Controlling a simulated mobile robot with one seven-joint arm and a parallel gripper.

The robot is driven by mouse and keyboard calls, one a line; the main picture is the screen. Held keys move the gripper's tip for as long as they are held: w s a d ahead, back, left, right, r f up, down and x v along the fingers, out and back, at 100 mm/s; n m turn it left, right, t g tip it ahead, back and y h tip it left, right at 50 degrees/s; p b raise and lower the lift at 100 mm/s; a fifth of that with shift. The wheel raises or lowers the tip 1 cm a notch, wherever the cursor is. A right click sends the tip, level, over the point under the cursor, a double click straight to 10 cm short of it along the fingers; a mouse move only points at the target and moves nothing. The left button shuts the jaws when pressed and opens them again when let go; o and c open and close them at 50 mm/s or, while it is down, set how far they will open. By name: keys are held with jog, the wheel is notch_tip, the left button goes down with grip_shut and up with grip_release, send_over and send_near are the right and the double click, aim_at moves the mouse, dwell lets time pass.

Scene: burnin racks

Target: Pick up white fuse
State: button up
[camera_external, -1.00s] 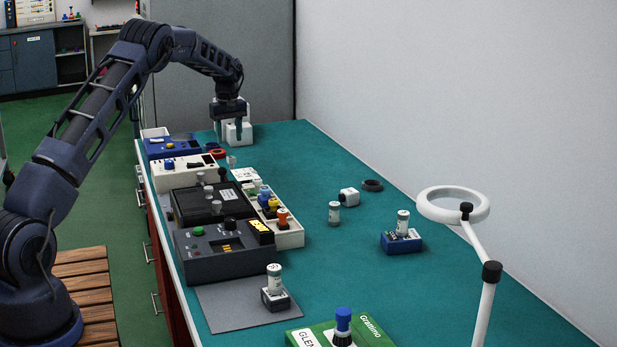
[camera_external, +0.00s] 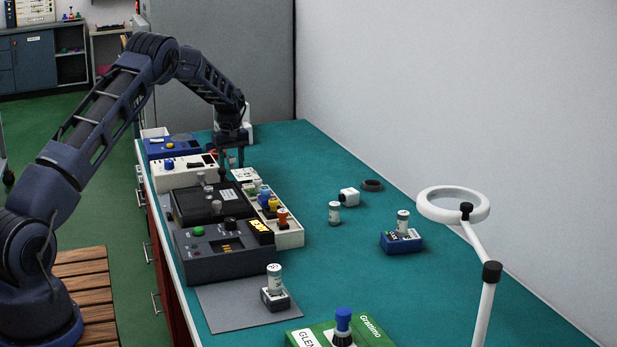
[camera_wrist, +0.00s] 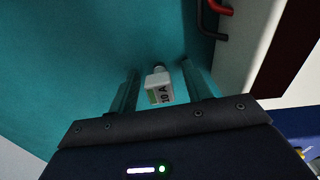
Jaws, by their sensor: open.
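A small white fuse (camera_wrist: 158,87) with a "10 A" label and a green patch shows in the wrist view, on the teal bench mat. It lies between the two fingers of my gripper (camera_wrist: 160,72), with a visible gap on each side. In the external view my gripper (camera_external: 231,161) points down behind the row of instruments, open and empty. There its fingers and the white tray hide the fuse or make it too small to make out. I cannot tell how far below the fingertips the fuse is.
A white tray (camera_external: 290,240) with colored knobs and dark instrument boxes (camera_external: 225,263) stand near my gripper. A red-handled item (camera_wrist: 220,8) is at the wrist view's top right. White cylinders (camera_external: 334,214) and a magnifier lamp (camera_external: 454,205) are to the right.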

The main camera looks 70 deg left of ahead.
jog(key=shift+c, duration=0.2)
jog(key=c, duration=1)
jog(key=shift+r, duration=0.1)
